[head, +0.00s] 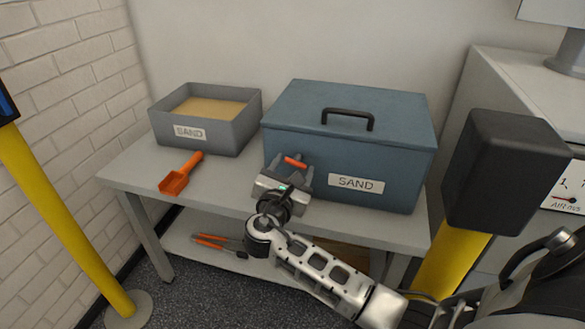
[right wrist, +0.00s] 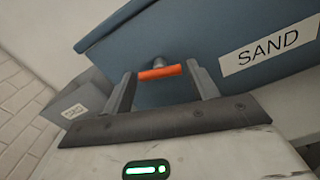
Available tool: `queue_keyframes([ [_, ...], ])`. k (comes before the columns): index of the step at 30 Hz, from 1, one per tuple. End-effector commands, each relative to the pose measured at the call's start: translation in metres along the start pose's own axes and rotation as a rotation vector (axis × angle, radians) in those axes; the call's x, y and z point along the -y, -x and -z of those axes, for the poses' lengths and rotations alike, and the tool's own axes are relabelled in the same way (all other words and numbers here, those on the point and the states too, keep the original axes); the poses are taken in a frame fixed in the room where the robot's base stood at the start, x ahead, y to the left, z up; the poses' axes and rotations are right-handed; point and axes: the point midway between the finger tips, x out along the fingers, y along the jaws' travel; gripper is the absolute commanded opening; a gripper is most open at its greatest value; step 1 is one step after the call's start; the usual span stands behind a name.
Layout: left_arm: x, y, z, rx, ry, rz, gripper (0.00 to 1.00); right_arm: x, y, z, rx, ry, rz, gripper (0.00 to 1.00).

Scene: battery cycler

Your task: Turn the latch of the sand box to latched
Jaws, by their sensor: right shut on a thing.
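The sand box is a blue-grey steel box (head: 390,185) with a closed lid, a black lid handle (head: 347,119) and a SAND label (head: 356,184). Its latch (head: 295,162) is an orange bar on the left part of the front face, lying roughly level along it. My right gripper (head: 290,172) is at the front face with its fingers on either side of the latch. In the right wrist view the orange latch bar (right wrist: 160,72) spans between the two fingertips, one at each end, with its round pivot behind. My left gripper is not in view.
An open grey tray of sand (head: 225,137) and an orange scoop (head: 180,174) are on the grey table (head: 225,187), left of the box. Orange-handled tools (head: 215,241) lie on the lower shelf. A yellow post with a black head (head: 506,170) stands close on the right.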

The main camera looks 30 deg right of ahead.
Motion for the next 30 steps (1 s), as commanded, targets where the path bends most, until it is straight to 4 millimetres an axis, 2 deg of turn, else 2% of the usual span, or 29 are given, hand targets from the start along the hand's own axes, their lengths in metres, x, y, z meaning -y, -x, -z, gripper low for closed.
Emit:
queue_keyframes([
  [11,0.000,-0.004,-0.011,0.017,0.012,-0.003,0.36,0.001,0.002,0.003,-0.005,-0.358,0.001,0.36],
  [15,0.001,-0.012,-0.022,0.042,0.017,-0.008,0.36,0.001,0.002,0.004,-0.006,-0.491,0.002,0.36],
  [20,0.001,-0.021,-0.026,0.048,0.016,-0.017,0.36,0.001,0.002,0.005,-0.005,-0.644,0.003,0.36],
  [30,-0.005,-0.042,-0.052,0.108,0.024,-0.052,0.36,0.001,0.002,0.005,-0.005,-0.937,0.003,0.36],
])
